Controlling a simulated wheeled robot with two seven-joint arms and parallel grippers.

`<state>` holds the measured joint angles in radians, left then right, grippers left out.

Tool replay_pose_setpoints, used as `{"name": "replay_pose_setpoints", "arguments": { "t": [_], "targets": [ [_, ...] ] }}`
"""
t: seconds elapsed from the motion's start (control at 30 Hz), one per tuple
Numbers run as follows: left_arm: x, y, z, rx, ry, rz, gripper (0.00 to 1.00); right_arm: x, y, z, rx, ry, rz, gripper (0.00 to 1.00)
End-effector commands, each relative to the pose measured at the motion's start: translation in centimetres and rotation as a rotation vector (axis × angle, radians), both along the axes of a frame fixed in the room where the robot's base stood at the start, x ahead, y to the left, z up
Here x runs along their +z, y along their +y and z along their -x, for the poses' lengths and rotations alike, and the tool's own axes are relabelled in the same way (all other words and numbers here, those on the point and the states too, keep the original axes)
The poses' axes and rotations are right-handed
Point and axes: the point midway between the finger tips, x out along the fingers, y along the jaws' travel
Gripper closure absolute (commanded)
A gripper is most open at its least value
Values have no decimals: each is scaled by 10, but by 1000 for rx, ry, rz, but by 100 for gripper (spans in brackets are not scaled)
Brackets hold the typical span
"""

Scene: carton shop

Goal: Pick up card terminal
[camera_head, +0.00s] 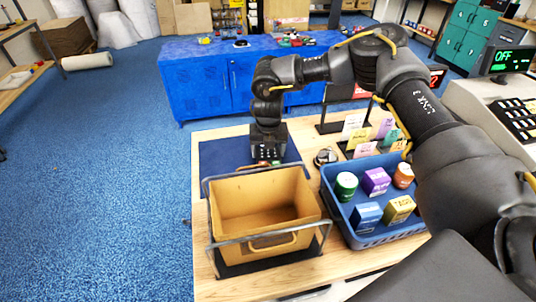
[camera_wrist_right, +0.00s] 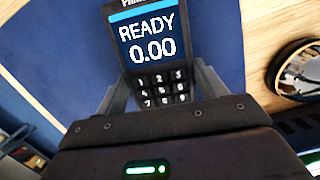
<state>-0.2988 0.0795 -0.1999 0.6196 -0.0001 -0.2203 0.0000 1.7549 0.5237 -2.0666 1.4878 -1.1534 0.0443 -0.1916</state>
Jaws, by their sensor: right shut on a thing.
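The card terminal (camera_wrist_right: 150,45) fills the top middle of the right wrist view, its screen reading READY 0.00 above a dark keypad. My right gripper (camera_wrist_right: 160,95) is shut on the terminal, with one finger on each side of the keypad end. In the head view my right arm reaches over from the right and the right gripper (camera_head: 268,155) points down above the dark blue mat (camera_head: 222,150), behind the cardboard box. The terminal is mostly hidden there by the gripper. I cannot tell whether it touches the mat. My left gripper is not in view.
An open cardboard box (camera_head: 262,205) in a metal frame stands in front of the mat. A blue crate (camera_head: 385,235) with several small cartons and tins stands to its right. A round dark-rimmed object (camera_head: 325,156) lies beside the mat. A register (camera_head: 500,95) is at the right.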

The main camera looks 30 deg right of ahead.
Motion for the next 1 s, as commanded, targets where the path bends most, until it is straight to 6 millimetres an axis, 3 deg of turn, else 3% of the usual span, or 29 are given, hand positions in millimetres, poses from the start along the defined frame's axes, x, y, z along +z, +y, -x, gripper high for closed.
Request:
{"name": "replay_pose_setpoints", "arguments": {
  "t": [0.13,0.47,0.8,1.0],
  "targets": [
    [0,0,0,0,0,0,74,1,0,0,0,0,0,63],
    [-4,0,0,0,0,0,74,10,0,-1,0,-5,-2,63],
    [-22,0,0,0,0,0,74,73,1,-1,0,-7,-3,63],
    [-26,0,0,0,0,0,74,97,1,-1,0,-4,-2,63]
  ]
}}
